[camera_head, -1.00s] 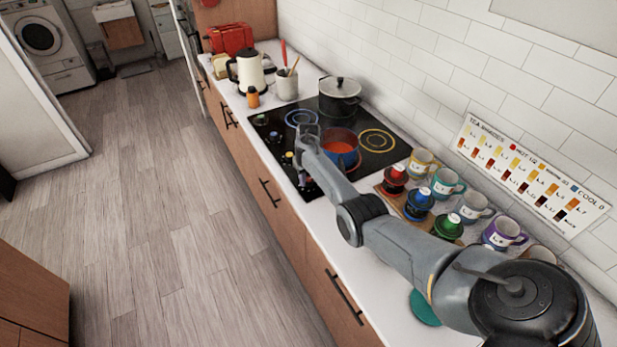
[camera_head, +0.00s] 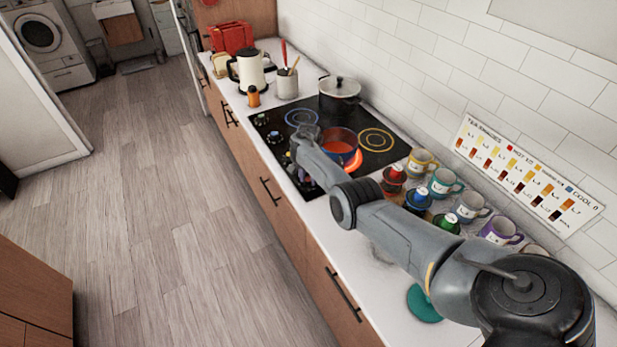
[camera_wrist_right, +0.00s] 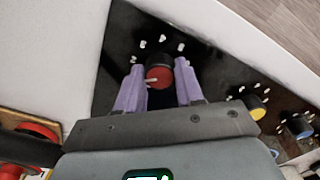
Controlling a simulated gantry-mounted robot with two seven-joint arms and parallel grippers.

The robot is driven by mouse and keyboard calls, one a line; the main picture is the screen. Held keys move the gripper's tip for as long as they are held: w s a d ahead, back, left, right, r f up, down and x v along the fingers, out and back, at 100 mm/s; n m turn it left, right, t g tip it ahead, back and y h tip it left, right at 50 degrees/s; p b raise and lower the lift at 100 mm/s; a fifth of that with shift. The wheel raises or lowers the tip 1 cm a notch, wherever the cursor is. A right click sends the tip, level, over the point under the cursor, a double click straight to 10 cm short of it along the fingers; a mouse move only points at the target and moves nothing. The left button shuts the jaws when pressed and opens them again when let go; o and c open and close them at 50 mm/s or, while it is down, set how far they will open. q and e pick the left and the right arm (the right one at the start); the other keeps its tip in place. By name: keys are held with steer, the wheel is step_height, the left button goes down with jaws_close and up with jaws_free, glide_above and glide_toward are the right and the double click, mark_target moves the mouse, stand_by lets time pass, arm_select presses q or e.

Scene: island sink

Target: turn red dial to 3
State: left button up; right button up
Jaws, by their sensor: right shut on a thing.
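The red dial (camera_wrist_right: 158,76) sits on the black cooktop panel in the right wrist view. Its pale pointer line points to the left of that picture, and several white marks curve around it. The numbers are too small to read. My right gripper (camera_wrist_right: 159,88) is shut on the red dial, with one purple finger on each side. My left gripper is out of view.
A yellow dial (camera_wrist_right: 257,108) and a blue dial (camera_wrist_right: 300,126) lie along the same panel. A blue pot (camera_head: 339,141) stands on the cooktop (camera_head: 330,115), with an orange-red glow beside it.

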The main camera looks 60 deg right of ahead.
steer(key=m, duration=0.3)
steer(key=shift+f, duration=0.1)
steer(key=m+b, duration=0.1)
steer(key=m, duration=0.1)
steer(key=shift+m, duration=0.3)
steer(key=m+b, duration=0.2)
steer(key=m, duration=0.3)
steer(key=shift+m+b, duration=0.45)
steer(key=shift+m, duration=0.85)
steer(key=o, duration=1)
steer(key=shift+o, duration=0.2)
